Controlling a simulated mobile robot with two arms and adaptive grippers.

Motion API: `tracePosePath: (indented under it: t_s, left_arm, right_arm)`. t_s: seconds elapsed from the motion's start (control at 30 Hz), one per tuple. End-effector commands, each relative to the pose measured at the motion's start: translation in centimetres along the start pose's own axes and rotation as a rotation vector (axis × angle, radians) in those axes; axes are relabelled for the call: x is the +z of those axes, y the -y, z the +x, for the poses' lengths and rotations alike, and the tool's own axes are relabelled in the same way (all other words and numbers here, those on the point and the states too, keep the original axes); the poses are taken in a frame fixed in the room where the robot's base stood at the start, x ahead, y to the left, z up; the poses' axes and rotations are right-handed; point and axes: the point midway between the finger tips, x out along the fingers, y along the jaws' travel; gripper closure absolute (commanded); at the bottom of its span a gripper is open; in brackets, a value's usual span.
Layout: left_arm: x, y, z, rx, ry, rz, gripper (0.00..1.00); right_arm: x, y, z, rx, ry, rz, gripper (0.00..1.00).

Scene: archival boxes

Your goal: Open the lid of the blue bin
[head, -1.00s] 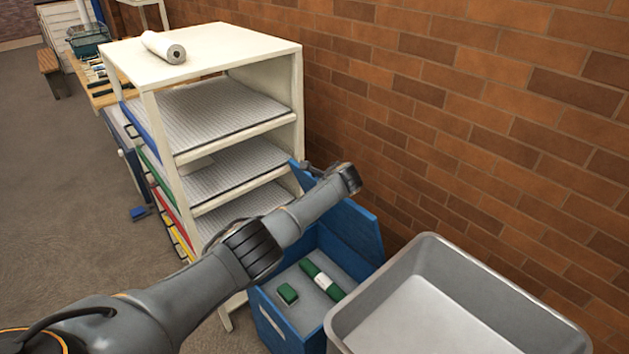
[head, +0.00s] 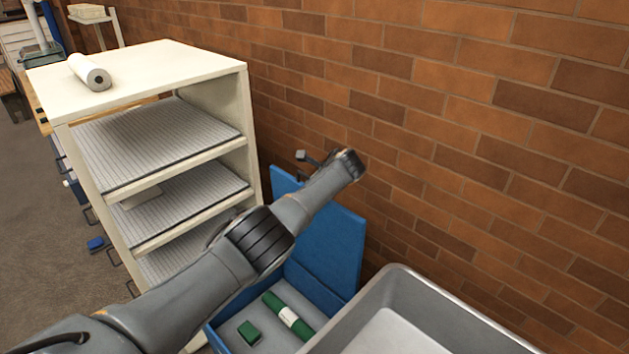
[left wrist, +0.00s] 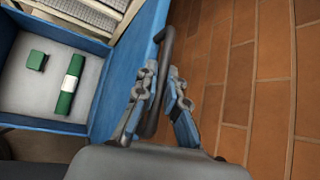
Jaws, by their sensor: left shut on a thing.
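The blue bin (left wrist: 62,30) stands with its lid (head: 336,240) raised roughly upright on the wall side. The lid also shows in the left wrist view (left wrist: 128,70). Inside the bin lie a small green box (head: 250,332) and a green roll with a pale band (head: 288,316). My left gripper (left wrist: 163,84) is at the lid's edge, shut on the dark lid handle (left wrist: 166,48), which passes between its fingers. In the head view my left arm crosses in front of the bin and hides part of the lid. My right gripper is not in view.
A white shelf unit (head: 150,58) with a paper roll (head: 90,72) on top stands left of the bin. A grey tub (head: 395,300) is close at the right. A brick wall (head: 470,150) rises behind the lid. Open floor lies at far left.

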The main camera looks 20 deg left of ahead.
Motion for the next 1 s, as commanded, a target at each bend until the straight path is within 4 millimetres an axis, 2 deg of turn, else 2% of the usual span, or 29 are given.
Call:
tracePosePath:
  t_s: [0.13,0.17,0.23,0.27,0.67,1.0]
  left_arm:
    - [-0.3,-0.1,0.0,0.002,-0.006,-0.001,1.0]
    - [-0.3,-0.1,0.0,0.002,-0.006,-0.001,0.84]
    - [-0.2,-0.1,0.0,0.001,-0.005,-0.001,0.7]
    - [-0.2,-0.1,0.0,0.001,-0.005,-0.001,0.66]
    - [-0.1,0.1,-0.3,-0.001,-0.002,-0.001,0.66]
    - [-0.1,0.1,-3.0,-0.004,-0.002,-0.002,0.66]
  right_arm:
    - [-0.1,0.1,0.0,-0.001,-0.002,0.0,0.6]
    - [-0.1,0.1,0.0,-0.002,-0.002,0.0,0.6]
    - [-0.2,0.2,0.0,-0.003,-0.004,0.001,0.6]
    - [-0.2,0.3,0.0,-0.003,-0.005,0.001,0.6]
    - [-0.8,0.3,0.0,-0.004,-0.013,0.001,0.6]
    - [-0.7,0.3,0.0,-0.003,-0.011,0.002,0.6]
